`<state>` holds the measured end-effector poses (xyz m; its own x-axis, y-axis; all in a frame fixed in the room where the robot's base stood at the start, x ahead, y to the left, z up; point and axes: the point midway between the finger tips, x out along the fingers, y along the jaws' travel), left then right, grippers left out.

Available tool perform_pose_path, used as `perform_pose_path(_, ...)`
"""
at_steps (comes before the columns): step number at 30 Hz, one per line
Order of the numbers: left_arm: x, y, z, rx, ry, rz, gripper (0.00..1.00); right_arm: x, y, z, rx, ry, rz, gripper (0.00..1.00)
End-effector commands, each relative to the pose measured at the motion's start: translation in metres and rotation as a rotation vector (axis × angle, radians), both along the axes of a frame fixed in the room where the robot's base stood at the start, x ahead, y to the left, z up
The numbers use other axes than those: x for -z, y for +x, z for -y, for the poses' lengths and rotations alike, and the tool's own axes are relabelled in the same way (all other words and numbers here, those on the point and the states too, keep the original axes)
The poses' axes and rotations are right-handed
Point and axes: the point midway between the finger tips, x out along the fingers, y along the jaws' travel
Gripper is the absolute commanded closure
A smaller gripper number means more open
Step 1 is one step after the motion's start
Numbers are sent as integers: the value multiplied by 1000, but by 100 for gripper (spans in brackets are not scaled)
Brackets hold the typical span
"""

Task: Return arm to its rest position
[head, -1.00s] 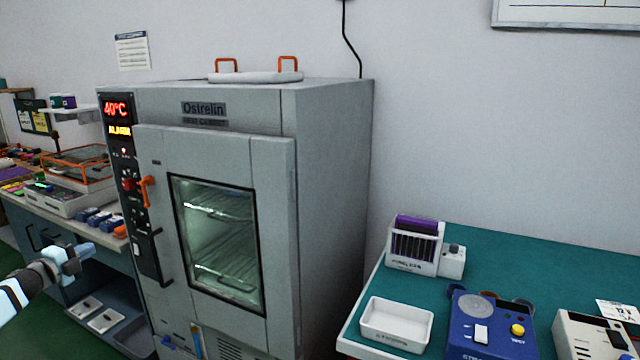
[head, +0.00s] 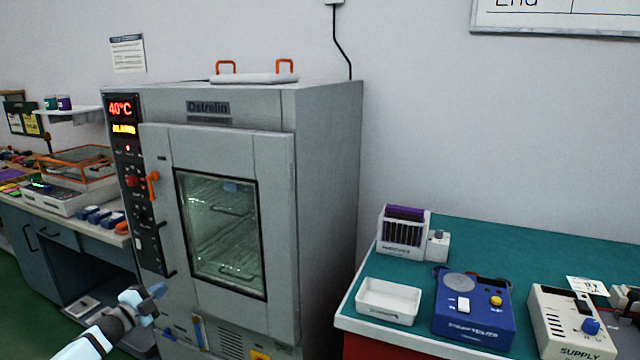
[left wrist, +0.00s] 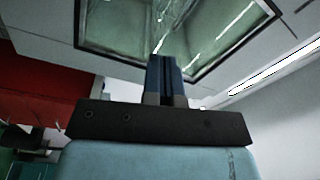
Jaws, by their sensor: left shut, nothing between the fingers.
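My left gripper (head: 152,291) is at the lower left of the head view, in front of the lower left part of the grey heat cabinet (head: 330,180). Its fingers are shut with nothing between them. In the left wrist view the two dark fingers (left wrist: 165,78) stand together, with the cabinet's glass window (left wrist: 120,25) beyond them. The cabinet door (head: 275,200) is shut, and wire racks show through its window. My right gripper is in neither view.
A teal-topped bench (head: 540,255) at right holds a white tray (head: 388,312), a blue tester (head: 472,325), a supply box (head: 570,340) and a rack of purple-topped items (head: 403,235). A cluttered bench (head: 75,220) stands left. Green floor shows at lower left.

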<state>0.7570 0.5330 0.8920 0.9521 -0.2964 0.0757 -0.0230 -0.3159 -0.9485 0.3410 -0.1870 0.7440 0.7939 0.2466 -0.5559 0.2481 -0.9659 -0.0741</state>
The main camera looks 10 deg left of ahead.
Motion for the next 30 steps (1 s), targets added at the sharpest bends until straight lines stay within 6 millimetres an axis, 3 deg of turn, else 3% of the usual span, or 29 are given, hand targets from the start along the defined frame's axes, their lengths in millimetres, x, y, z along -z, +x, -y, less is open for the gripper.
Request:
perform_pose_path(1, 7, 3, 21, 15, -30, 0, 100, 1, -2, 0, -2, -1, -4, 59)
perform_pose_path(3, 19, 1, 40, 23, -59, -12, 100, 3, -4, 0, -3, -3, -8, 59)
perform_pose_path(11, 78, -65, 70, -30, -162, -164, 100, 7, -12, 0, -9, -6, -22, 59)
perform_pose_path(14, 102, -100, 87, -53, -212, -239, 100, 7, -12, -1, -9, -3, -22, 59)
perform_pose_path(17, 128, -146, 108, -86, -277, -337, 100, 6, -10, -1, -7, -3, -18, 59)
perform_pose_path(21, 158, -226, 141, -142, -378, -506, 100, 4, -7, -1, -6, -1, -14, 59)
perform_pose_path(24, 168, -280, 162, -181, -441, -619, 100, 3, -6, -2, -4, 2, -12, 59)
perform_pose_path(30, 173, -361, 191, -241, -529, -795, 100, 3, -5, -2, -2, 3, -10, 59)
